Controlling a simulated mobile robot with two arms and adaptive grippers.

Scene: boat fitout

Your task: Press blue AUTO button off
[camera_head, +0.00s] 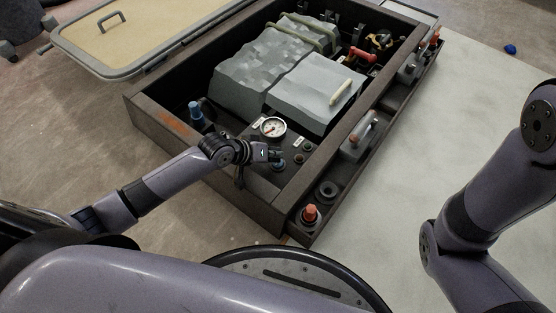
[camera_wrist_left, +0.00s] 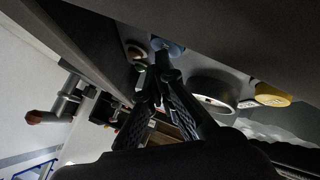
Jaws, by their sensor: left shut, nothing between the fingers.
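The blue button (camera_head: 279,164) is on the dark panel at the near end of the open box, below the round gauge (camera_head: 272,127). My left gripper (camera_head: 270,154) is shut and empty, with its tips at the button's upper left edge in the head view. In the left wrist view the closed fingertips (camera_wrist_left: 164,62) point at the blue button (camera_wrist_left: 171,47) and partly overlap it. I cannot tell whether they touch it. Any AUTO lettering is too small to read. My right arm shows at the right, but its gripper is outside the view.
Other small buttons (camera_head: 299,158) sit close beside the blue one. A blue knob (camera_head: 195,113) stands at the panel's left.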

